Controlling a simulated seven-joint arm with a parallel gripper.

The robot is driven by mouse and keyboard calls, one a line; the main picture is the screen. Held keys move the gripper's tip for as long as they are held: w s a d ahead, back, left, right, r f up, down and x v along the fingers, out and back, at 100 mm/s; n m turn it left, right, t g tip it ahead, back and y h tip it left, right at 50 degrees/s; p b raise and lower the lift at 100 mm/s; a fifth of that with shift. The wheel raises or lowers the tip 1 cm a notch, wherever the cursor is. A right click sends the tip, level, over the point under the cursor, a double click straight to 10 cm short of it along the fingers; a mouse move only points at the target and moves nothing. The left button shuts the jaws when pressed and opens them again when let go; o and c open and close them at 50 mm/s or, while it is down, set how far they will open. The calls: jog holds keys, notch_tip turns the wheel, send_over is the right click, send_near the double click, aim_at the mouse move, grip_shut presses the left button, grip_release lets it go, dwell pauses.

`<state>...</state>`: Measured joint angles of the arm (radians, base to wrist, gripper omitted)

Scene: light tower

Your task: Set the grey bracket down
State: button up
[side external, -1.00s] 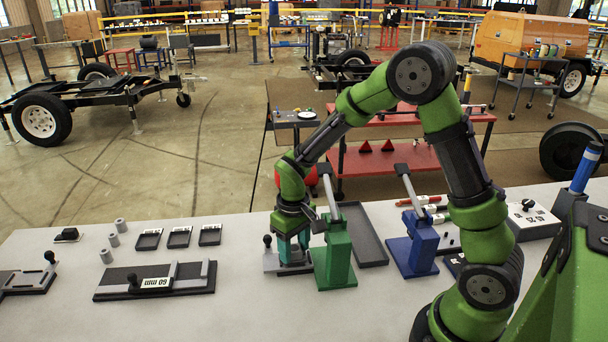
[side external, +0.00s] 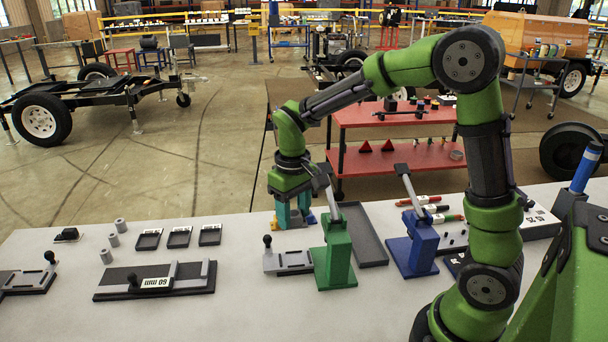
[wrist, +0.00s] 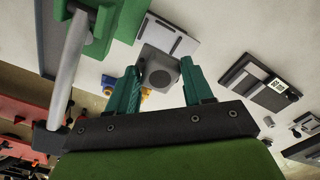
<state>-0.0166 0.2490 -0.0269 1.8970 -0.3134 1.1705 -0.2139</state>
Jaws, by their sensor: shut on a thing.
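The grey bracket (wrist: 152,62), a light grey block with a dark round face, sits between the teal fingers of my gripper (wrist: 159,84) in the wrist view. In the side view, my gripper (side external: 293,212) points down with the bracket (side external: 293,218) between its fingers, which partly hide it. It is behind and above the slotted grey plate with a black knob (side external: 290,262), left of the green clamp stand (side external: 334,255). I cannot tell how far the bracket is above the table.
Small blue and yellow parts (wrist: 108,83) show near the bracket. A dark tray (side external: 364,236) and a blue clamp stand (side external: 414,248) are to the right. A fixture marked 60 mm (side external: 155,282) and small black trays (side external: 180,237) are to the left. Table between is clear.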

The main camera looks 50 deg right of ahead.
aim_at(295, 259)
jog(key=shift+f, duration=5.05)
jog(key=shift+f, duration=0.15)
jog(key=o, duration=1.3)
